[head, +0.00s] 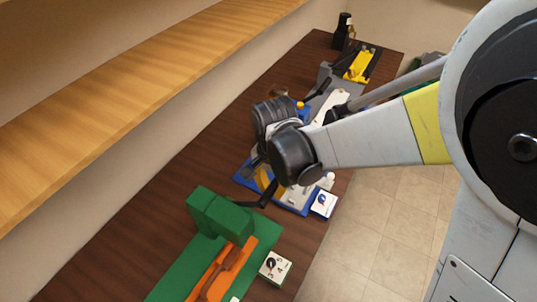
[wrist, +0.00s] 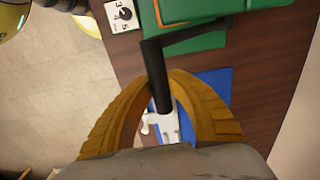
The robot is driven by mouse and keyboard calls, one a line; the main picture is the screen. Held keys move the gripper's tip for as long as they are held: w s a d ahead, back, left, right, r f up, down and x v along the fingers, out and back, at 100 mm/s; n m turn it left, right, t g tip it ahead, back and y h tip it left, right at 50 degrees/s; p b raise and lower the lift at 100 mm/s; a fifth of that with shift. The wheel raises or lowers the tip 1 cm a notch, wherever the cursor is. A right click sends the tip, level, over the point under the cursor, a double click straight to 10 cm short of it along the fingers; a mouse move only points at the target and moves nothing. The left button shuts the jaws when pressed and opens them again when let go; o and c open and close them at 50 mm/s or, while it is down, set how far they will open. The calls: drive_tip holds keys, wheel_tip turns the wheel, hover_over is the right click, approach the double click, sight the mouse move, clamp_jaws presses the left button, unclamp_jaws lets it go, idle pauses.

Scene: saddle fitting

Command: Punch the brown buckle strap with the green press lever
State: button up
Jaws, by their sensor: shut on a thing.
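The green press (head: 222,215) stands at the near end of the bench, with a green base and an orange bed (head: 237,262). The brown buckle strap (head: 215,277) lies along the orange bed, partly cut off by the picture's lower edge. My gripper (head: 265,183) is beside the press's far right side. In the wrist view, its yellow-brown fingers (wrist: 173,78) are shut on the black grip of the press lever (wrist: 156,62). The lever's arm runs from the grip to the green press body (wrist: 190,12). The strap does not show clearly in the wrist view.
A white dial box (head: 275,266) sits right of the green press. A blue station (head: 293,206) with its own dial (head: 323,204) stands just beyond, partly behind my gripper. A yellow and grey station (head: 360,66) is at the far end. A wooden shelf (head: 130,85) overhangs the left side.

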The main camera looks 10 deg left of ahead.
drive_tip(key=shift+s+d+f+b, duration=0.25)
drive_tip(key=shift+d+f+b, duration=0.45)
drive_tip(key=shift+f, duration=0.15)
drive_tip(key=shift+s+d+f+b, duration=0.25)
drive_tip(key=shift+d+f+b, duration=0.3)
drive_tip(key=shift+f+b, duration=0.25)
wheel_tip(320, 180, down, 10)
drive_tip(key=d+b, duration=0.2)
drive_tip(key=b, duration=0.7)
drive_tip(key=shift+s+f, duration=0.15)
drive_tip(key=shift+s, duration=0.25)
drive_tip(key=shift+f+b, duration=0.15)
drive_tip(key=shift+b, duration=0.2)
drive_tip(key=b, duration=0.6)
hover_over(287, 238)
drive_tip(key=shift+w+a+f, duration=0.1)
drive_tip(key=shift+w+f, duration=0.05)
drive_tip(key=shift+f, duration=3.1)
drive_tip(key=shift+f+b, duration=0.75)
drive_tip(key=shift+f, duration=0.05)
